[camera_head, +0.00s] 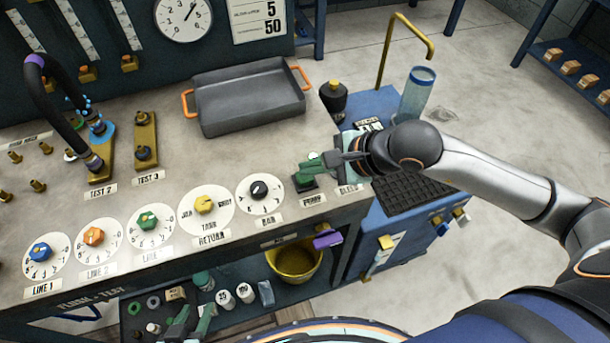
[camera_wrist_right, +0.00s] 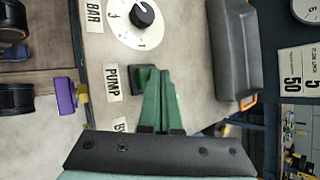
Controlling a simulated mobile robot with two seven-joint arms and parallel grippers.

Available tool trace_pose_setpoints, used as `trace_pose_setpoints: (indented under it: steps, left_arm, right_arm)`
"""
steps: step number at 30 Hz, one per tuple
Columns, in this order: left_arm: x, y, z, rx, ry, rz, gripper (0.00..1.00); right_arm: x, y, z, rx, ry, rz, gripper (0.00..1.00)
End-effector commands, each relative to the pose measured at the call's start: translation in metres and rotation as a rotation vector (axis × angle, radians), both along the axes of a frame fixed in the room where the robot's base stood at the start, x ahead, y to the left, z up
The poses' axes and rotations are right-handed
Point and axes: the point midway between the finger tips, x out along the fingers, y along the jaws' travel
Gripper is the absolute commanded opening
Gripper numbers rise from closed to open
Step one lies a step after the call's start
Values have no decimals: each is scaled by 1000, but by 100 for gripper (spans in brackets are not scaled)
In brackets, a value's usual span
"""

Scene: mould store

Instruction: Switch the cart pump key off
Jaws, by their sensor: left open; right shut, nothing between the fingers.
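A small dark green block (camera_head: 304,183) sits at the bench's front right edge, behind the label PUMP (camera_head: 313,200). In the right wrist view the block (camera_wrist_right: 140,80) is beside the same label (camera_wrist_right: 112,83). I cannot tell whether this is the cart pump key or how it is set. My right gripper (camera_head: 308,170) has its green fingers shut and empty, with the tips at the block; in the wrist view the fingers (camera_wrist_right: 164,75) partly overlap it, and contact is unclear. My left gripper (camera_head: 192,322) is open and empty, low in front of the bench.
A black BAR knob (camera_head: 259,190) and a yellow TANK/RETURN knob (camera_head: 204,204) stand left of the block. A grey tray (camera_head: 248,100) lies behind. A blue cart (camera_head: 393,232) adjoins the bench at right. A purple handle (camera_head: 327,240) sticks out from the bench front, above a yellow bucket (camera_head: 294,262).

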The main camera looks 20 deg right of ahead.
Motion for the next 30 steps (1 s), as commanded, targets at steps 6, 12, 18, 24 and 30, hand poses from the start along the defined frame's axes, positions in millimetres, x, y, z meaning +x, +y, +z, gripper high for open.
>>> trace_pose_setpoints:
  steps: [6, 12, 18, 24, 30]
  left_arm:
    - [0, 0, -3, 0, 0, 0, 50]
    - [0, 0, -6, 0, 0, 0, 50]
    - [0, 0, -7, 0, 0, 0, 50]
    - [0, 0, -5, 0, 0, 0, 50]
    - [0, 0, 0, 0, 0, 0, 50]
  right_arm:
    - [0, 0, -2, 0, -1, -1, 0]
    - [0, 0, -4, 0, -1, -1, 0]
    - [0, 0, -5, 0, 0, 0, 0]
    - [0, 0, -2, 0, 0, 0, 0]
    - [0, 0, 8, -1, -1, -1, 0]
